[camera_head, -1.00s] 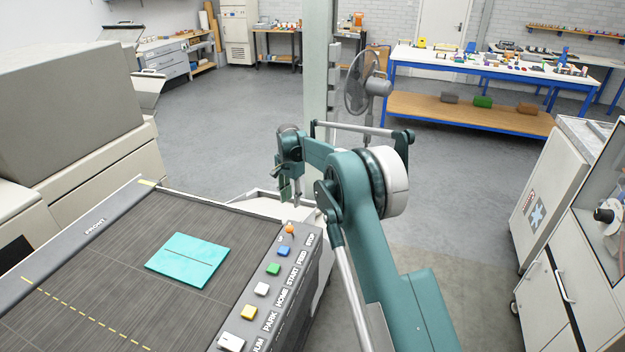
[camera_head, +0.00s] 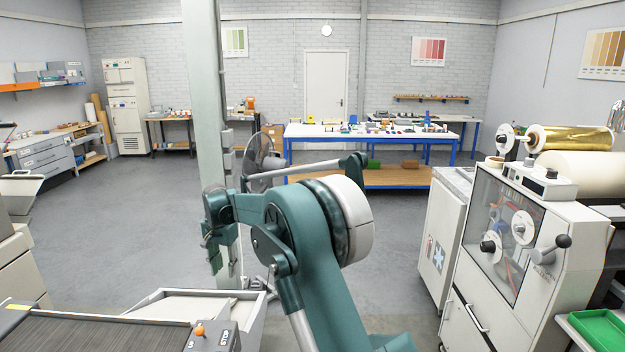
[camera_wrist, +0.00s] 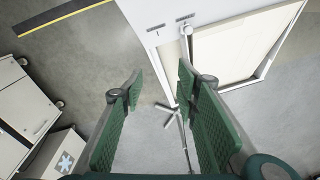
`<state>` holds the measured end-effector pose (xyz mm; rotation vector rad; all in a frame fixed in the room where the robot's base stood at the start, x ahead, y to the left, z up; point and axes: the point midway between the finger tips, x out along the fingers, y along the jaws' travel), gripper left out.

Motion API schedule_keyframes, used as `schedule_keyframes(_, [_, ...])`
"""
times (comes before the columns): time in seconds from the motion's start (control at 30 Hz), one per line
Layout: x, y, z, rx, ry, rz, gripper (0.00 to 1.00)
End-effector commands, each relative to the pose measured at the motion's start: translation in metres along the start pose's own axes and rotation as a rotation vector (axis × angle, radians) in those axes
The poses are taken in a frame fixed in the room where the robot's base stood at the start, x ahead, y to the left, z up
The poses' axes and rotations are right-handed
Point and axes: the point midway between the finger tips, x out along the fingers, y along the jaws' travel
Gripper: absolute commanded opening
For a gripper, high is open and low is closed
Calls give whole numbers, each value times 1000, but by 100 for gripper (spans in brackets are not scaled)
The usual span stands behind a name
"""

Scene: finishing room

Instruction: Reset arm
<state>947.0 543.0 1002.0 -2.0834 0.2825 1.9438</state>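My gripper (camera_wrist: 160,110) shows in the wrist view with its two green ribbed fingers apart and nothing between them. Below it are the grey floor and the foot of a stand. In the head view my gripper (camera_head: 212,262) hangs at the end of my teal arm, in front of the pale column and above the white tray, with its fingers partly hidden. The dark conveyor bed (camera_head: 90,325) with a button panel (camera_head: 212,337) is at the lower left.
A white open tray (camera_head: 250,296) sits just beyond the panel; it also shows in the wrist view (camera_wrist: 240,45). A pale column (camera_head: 203,100) and a fan (camera_head: 258,160) stand behind my arm. A foil machine (camera_head: 520,240) is at right. Open floor (camera_head: 110,240) lies left.

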Motion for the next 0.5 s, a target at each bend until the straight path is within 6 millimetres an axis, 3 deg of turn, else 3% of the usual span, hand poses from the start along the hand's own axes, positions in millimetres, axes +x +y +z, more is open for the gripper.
schedule_keyframes(0.5, [-96,101,-14,-44,58,-47,31])
